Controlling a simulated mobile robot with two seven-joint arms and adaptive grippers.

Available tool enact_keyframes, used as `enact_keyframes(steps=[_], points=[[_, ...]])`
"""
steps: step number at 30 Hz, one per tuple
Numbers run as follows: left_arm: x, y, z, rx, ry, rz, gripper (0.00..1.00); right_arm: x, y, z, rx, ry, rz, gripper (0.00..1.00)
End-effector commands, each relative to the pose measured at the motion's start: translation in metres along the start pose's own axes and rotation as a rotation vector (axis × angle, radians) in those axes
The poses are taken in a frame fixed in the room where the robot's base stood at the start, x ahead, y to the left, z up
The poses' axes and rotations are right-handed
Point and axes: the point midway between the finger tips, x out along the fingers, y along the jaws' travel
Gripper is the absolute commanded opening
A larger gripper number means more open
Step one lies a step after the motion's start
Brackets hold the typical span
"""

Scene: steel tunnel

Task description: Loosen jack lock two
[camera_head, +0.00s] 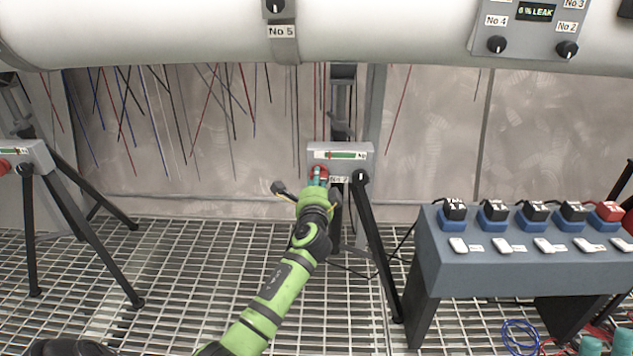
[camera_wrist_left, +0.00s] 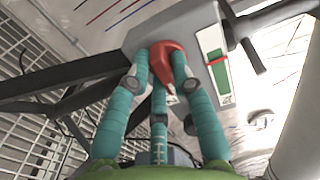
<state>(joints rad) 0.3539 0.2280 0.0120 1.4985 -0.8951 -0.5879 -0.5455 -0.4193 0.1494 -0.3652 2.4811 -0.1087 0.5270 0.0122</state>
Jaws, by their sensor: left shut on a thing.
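The jack with the plate reading "No 2" (camera_head: 338,180) stands near the middle in the head view, with a grey control box (camera_head: 341,153) on its black tripod. A red lock knob (camera_wrist_left: 165,62) sits on the face of this box in the left wrist view. My left gripper (camera_head: 318,178) reaches the box from below and is shut on the red knob, with its teal fingers (camera_wrist_left: 160,80) on both sides of it. The fingers and arm hide part of the knob in the head view. My right gripper is not in view.
Another jack (camera_head: 25,160) with a red knob stands at the left. A blue-grey bench (camera_head: 520,270) with several black and red blocks and white switches stands at the right. A large white pipe (camera_head: 380,35) crosses above. The grating floor (camera_head: 180,290) between the jacks is clear.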

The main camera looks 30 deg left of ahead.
Motion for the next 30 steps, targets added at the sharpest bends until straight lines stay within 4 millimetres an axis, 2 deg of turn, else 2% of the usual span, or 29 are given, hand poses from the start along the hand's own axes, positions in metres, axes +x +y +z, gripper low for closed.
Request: enact_keyframes(steps=[10,11,12,23,26,30], points=[[0.0,-0.001,0.0,-0.002,0.0,-0.002,0.0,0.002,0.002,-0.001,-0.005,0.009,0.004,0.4],[0.0,-0.001,0.0,-0.002,0.0,-0.002,0.32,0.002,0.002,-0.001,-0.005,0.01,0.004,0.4],[0.0,-0.001,0.0,-0.002,0.0,-0.002,0.48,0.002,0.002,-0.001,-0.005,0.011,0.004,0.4],[-0.001,0.0,0.0,-0.001,0.0,-0.001,0.48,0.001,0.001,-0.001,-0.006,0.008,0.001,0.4],[-0.008,0.001,0.0,-0.001,0.0,0.001,0.48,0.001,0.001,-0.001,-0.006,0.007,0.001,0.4],[-0.028,0.001,0.0,-0.001,0.002,0.0,0.48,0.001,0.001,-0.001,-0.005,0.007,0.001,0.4]])
